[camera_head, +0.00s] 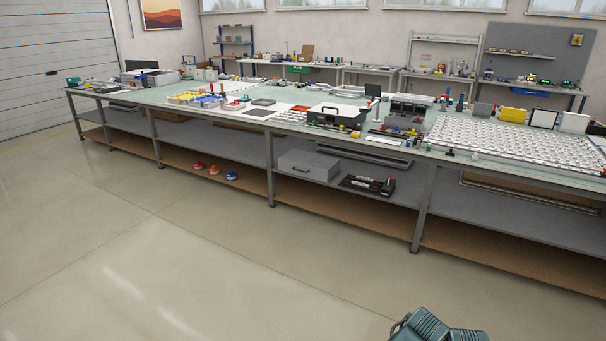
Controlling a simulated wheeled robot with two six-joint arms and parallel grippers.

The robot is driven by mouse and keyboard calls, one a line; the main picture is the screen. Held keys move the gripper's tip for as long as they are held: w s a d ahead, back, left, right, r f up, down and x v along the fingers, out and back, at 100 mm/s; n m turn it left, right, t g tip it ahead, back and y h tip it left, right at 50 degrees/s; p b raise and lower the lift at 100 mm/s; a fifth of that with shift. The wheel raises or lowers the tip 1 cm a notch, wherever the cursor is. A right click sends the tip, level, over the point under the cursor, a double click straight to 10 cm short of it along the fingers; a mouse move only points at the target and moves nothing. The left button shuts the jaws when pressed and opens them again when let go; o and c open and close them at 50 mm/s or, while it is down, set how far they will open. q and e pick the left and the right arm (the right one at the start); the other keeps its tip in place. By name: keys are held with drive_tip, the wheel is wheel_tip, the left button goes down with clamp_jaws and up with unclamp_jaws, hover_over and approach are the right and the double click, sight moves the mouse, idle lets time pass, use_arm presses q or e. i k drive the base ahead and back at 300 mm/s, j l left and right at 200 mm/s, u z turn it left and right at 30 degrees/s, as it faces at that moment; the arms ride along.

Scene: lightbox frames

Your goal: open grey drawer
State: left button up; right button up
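A grey drawer box (308,165) sits on the middle shelf under the long workbench. It has a dark handle on its front face, which looks closed flush with the box. The inside of the drawer is hidden. Neither of my grippers can be made out in the head view, and nothing is touching the drawer.
The long workbench (190,136) is crowded on top. A dark red and black item (368,185) lies right of the drawer. A ribbed dark teal object (435,326), not identifiable, is at the bottom edge. The floor (200,240) before the bench is otherwise clear.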

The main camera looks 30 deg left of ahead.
sight(314, 173)
drive_tip(key=i+j+u, duration=0.65)
drive_tip(key=i, duration=0.2)
drive_tip(key=i+j+u, duration=0.3)
drive_tip(key=i, duration=0.15)
drive_tip(key=i+u, duration=0.35)
drive_tip(key=i+z, duration=0.15)
drive_tip(key=i, duration=0.45)
drive_tip(key=i+j+z, duration=0.1)
drive_tip(key=i, duration=0.5)
drive_tip(key=i+j+z, duration=0.15)
drive_tip(key=i, duration=0.45)
drive_tip(key=i+j+z, duration=0.4)
drive_tip(key=i, duration=0.15)
drive_tip(key=i+j+z, duration=0.85)
drive_tip(key=i+j, duration=0.1)
drive_tip(key=j, duration=0.1)
